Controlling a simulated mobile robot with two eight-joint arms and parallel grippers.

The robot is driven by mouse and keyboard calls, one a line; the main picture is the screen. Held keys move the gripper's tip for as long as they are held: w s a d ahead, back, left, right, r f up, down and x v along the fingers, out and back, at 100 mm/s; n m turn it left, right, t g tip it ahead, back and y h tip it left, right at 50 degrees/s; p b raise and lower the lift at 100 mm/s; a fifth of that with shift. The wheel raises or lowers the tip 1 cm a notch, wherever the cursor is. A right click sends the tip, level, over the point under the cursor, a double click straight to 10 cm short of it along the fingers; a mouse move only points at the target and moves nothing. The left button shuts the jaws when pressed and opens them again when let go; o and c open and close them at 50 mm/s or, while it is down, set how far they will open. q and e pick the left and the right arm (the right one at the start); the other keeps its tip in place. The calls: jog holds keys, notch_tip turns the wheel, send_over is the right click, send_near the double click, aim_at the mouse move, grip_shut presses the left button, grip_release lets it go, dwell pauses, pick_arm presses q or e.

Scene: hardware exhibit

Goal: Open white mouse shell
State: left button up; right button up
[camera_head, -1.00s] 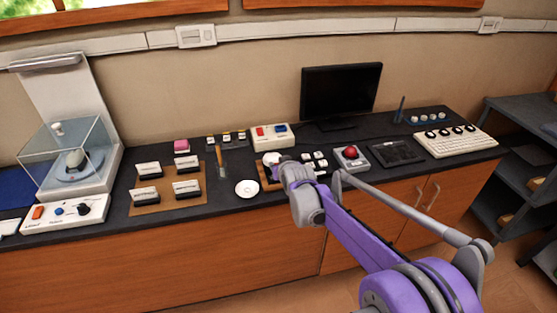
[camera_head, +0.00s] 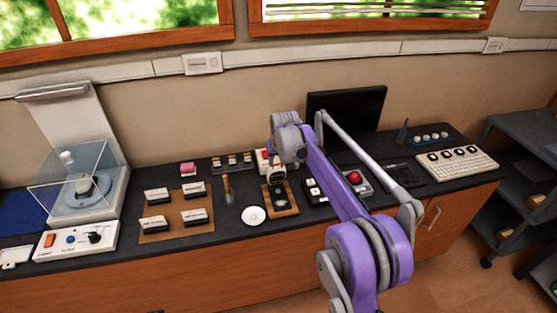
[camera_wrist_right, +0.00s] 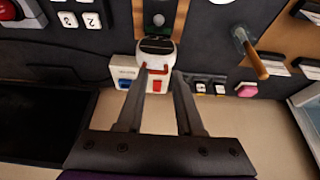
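The white mouse shell (camera_wrist_right: 158,48) stands raised at the far end of the mouse's dark base. It shows a black inner panel and a red edge. In the head view the raised shell (camera_head: 277,171) is partly hidden by my right arm, and the dark base (camera_head: 279,194) lies uncovered on a small wooden board (camera_head: 292,210). My right gripper (camera_wrist_right: 161,72) has its fingers spread, with the tips close to the two sides of the shell. I cannot tell whether they touch it. My left gripper is not in view.
A white box with red and blue buttons (camera_wrist_right: 125,78) is close behind the shell. A white disc (camera_head: 253,215) and a wooden-handled tool (camera_head: 228,188) lie left of the board. A red-button box (camera_head: 355,180) is to the right, and a dark monitor (camera_head: 350,115) stands behind.

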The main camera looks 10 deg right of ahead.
jog(key=shift+o, duration=1.1)
jog(key=shift+s+a+f, duration=0.1)
jog(key=shift+s+f, duration=0.4)
jog(key=shift+s, duration=0.1)
jog(key=shift+o, duration=1.2)
jog(key=shift+s, duration=0.15)
jog(key=shift+o, duration=0.5)
jog(key=shift+w+f, duration=0.1)
jog(key=shift+w, duration=0.2)
jog(key=shift+s+r, duration=0.1)
jog(key=shift+r, duration=0.3)
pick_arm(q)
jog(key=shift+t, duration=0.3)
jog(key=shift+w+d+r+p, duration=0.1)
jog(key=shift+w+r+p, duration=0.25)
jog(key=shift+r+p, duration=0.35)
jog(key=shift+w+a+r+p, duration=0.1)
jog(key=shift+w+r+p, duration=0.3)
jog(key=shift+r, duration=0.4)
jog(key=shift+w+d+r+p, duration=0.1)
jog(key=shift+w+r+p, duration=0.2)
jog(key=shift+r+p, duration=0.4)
pick_arm(e)
jog(key=v, duration=1.1)
jog(key=shift+r, duration=0.4)
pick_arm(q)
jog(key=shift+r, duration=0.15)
